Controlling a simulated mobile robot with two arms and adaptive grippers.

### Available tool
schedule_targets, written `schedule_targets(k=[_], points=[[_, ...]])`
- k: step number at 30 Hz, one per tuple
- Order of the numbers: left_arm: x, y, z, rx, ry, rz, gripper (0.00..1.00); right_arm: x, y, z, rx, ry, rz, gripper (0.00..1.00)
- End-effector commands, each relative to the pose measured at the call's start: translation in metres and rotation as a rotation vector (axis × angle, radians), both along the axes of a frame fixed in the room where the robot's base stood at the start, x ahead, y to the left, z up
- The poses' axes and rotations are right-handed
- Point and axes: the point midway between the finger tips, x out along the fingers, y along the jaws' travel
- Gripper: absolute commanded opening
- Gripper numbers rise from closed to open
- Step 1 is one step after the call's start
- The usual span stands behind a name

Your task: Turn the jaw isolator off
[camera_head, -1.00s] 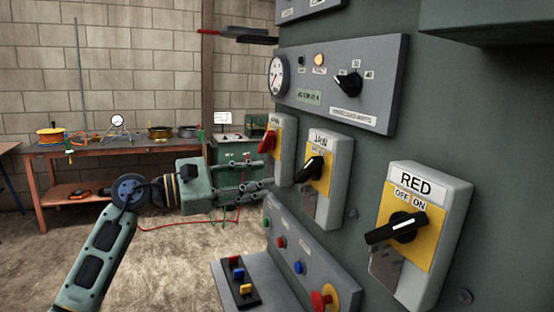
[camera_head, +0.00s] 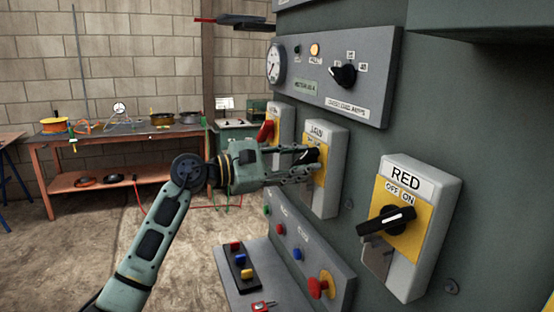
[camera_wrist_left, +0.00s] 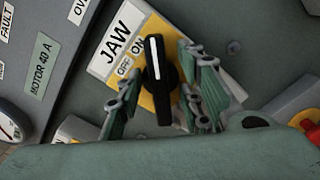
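The jaw isolator (camera_head: 326,186) is a grey box with a yellow plate and a black rotary handle, in the middle of the head view. In the left wrist view its JAW label (camera_wrist_left: 117,35) and the OFF and ON marks show, and the black handle (camera_wrist_left: 157,80) with its white line lies between my fingers. The white line's end is near the ON mark. My left gripper (camera_head: 308,163) is open, its fingers on either side of the handle; I cannot tell whether they touch it. My right gripper is not in view.
The RED isolator (camera_head: 412,225) is to the right, and another isolator with a red handle (camera_head: 265,132) to the left. Above is a panel with a gauge (camera_head: 277,63). Below is a button panel with a red stop button (camera_head: 318,287). A workbench (camera_head: 110,140) stands behind.

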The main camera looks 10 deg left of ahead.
Motion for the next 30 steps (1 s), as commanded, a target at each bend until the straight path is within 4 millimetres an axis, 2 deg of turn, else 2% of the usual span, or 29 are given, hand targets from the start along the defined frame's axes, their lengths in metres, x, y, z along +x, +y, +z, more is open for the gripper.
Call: schedule_targets(k=[2, 12, 23, 30], points=[[0.000, 0.000, 0.000, 0.000, 0.000, 0.000, 0.29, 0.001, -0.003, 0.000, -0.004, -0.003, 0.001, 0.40], [0.000, 0.001, 0.001, -0.001, -0.002, 0.001, 0.00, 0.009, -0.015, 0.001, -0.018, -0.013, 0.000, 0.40], [0.000, 0.002, 0.004, -0.017, 0.011, 0.005, 0.00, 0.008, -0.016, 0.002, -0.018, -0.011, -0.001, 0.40], [0.000, 0.003, 0.005, -0.079, 0.101, 0.002, 0.00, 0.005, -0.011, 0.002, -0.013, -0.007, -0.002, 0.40]])
